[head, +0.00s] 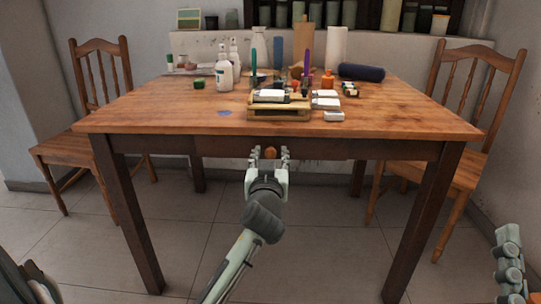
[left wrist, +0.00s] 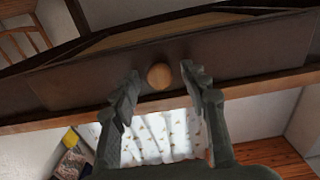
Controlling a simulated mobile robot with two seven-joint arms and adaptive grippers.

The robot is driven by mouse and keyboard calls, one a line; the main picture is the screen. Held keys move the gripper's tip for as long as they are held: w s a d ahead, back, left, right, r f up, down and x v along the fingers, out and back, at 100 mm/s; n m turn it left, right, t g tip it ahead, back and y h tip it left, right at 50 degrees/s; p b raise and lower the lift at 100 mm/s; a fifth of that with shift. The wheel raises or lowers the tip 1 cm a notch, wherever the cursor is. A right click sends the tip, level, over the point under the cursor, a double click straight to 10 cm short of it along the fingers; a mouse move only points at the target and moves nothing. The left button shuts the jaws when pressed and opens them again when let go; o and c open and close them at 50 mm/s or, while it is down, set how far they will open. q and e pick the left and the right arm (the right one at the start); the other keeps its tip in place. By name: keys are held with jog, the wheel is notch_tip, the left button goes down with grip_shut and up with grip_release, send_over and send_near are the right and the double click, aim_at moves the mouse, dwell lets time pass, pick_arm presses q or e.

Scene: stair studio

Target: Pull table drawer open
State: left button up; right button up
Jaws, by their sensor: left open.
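A wooden table (head: 180,112) stands ahead, with a dark front apron under its top. A round wooden knob (head: 270,152) sits on the drawer front (head: 225,146) in the middle of that apron. My left gripper (head: 270,154) is open at the knob, one finger on each side. In the left wrist view the knob (left wrist: 160,76) lies between the tips of the left gripper (left wrist: 161,80), with gaps on both sides. The drawer front (left wrist: 235,57) looks tilted in that view. Part of my right arm or gripper (head: 509,262) shows at the lower right edge; its fingertips are not clear.
Spray bottles (head: 224,72), a wooden tray (head: 280,113), a dark blue roll (head: 361,72) and several small items stand on the table. Wooden chairs stand at the left (head: 75,150) and right (head: 468,176). The tiled floor (head: 330,245) under the table is clear.

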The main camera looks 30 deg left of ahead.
pick_arm(q)
grip_shut()
dwell(0.3)
pick_arm(e)
jog(key=shift+d, duration=0.1)
